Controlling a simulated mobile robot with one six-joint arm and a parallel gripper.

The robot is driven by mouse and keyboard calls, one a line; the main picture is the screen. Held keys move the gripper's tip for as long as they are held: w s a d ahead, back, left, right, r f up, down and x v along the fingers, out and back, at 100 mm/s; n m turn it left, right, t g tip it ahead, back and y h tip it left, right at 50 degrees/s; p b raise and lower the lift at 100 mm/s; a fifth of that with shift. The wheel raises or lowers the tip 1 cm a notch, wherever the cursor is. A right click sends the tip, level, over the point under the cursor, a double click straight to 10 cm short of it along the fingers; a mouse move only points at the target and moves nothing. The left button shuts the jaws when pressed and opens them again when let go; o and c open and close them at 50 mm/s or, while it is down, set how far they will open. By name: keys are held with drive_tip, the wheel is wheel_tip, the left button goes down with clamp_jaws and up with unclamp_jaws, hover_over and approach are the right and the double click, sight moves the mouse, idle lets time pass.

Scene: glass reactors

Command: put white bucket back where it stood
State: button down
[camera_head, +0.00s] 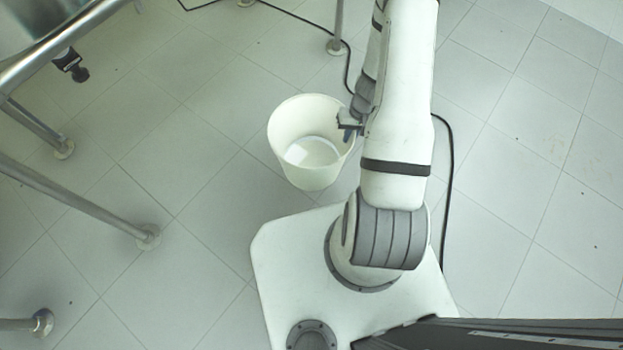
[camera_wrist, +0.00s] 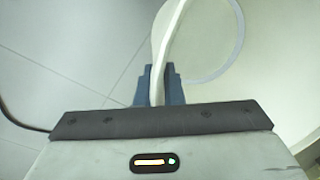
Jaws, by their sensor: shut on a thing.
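The white bucket (camera_head: 296,170) is upright and open at the top, left of my arm in the head view. Its inside looks empty apart from a bright patch on its bottom. My gripper (camera_head: 350,127) is at the right side of the bucket's rim, partly hidden by my arm. In the wrist view the blue fingers of my gripper (camera_wrist: 158,88) are shut on the bucket's rim, with the bucket's wall (camera_wrist: 235,40) on the right. I cannot tell whether the bucket's bottom touches the floor.
Metal frame legs with round feet (camera_head: 148,237) stand at the left, and another leg (camera_head: 337,45) stands behind the bucket. A black cable (camera_head: 448,190) runs on the floor behind and right of my arm. The tiled floor (camera_head: 205,200) left of the bucket is clear.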

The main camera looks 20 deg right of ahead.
drive_tip(key=d+b+x, duration=0.2)
drive_tip(key=b+x, duration=0.3)
drive_tip(key=x, duration=0.5)
drive_tip(key=shift+s+f, duration=0.2)
drive_tip(key=shift+d+f+b, duration=0.1)
drive_tip(key=shift+b, duration=0.25)
drive_tip(key=c, duration=1.6)
unclamp_jaws()
drive_tip(key=shift+o, duration=0.2)
